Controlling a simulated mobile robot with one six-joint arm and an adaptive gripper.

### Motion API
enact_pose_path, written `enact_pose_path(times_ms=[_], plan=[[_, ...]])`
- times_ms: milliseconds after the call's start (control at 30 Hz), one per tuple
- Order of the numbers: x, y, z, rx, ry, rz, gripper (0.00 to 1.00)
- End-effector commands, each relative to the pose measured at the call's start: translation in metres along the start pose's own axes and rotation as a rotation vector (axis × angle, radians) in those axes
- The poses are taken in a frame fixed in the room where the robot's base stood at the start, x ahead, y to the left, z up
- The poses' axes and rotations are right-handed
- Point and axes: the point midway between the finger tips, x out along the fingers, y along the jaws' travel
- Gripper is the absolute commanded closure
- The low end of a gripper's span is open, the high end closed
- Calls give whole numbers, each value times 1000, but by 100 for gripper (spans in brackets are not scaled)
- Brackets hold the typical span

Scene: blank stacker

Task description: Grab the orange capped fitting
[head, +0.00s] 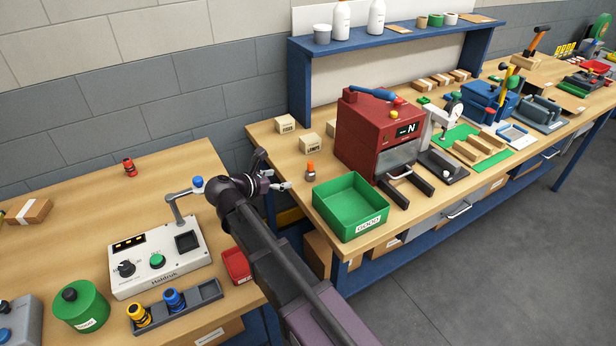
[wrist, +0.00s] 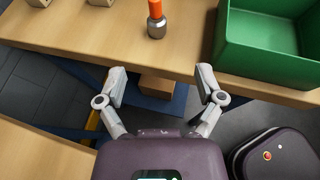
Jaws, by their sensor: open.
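The orange capped fitting (head: 310,170) stands upright on the wooden bench, left of the green bin, in the head view. In the wrist view the fitting (wrist: 156,20) shows its orange cap over a grey metal body, near the bench's front edge. My gripper (head: 272,172) is left of the fitting in the head view and apart from it. In the wrist view my gripper (wrist: 160,82) has its two fingers spread wide with nothing between them, and the fitting is beyond the fingertips.
The green bin (head: 337,219) stands right of the fitting and also shows in the wrist view (wrist: 268,62). Small boxes (head: 310,144) sit behind the fitting. A red press (head: 375,130) stands farther right. A gap separates the two benches below my gripper.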

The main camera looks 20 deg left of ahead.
Motion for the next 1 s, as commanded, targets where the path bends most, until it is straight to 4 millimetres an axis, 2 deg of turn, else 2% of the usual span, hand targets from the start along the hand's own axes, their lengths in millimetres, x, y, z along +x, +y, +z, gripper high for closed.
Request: enact_pose_path(times_ms=[33, 100, 500, 667, 767, 1000], plan=[[3, 0, -7, -1, -1, 1, 13], [3, 0, -9, -2, -1, 1, 13], [-4, 4, -12, -6, -1, 11, 13], [-1, 6, -14, -7, -1, 13, 13], [6, 6, -14, -7, -1, 14, 13], [40, 7, -16, -6, -1, 13, 13]])
